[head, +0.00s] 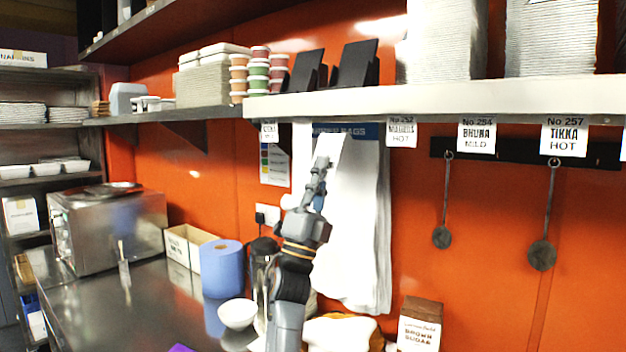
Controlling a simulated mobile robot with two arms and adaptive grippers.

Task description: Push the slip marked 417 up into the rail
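The rail (420,105) is the pale front edge of the shelf, with slips hanging along its underside. A white slip (331,147) stands at the tip of my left gripper (322,168), just below the rail, tilted a little. No marking can be read on it, so I cannot confirm 417. The gripper's fingers look closed on its lower end. Whether its top edge touches the rail I cannot tell. My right gripper is not in view.
Slips 252 (402,133), 254 (477,137) and 257 (565,137) hang to the right, and another slip (269,132) to the left. White bags (360,220) hang behind my arm. Ladles (543,252) hang at right. A blue roll (222,268) and white bowl (238,314) stand on the counter.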

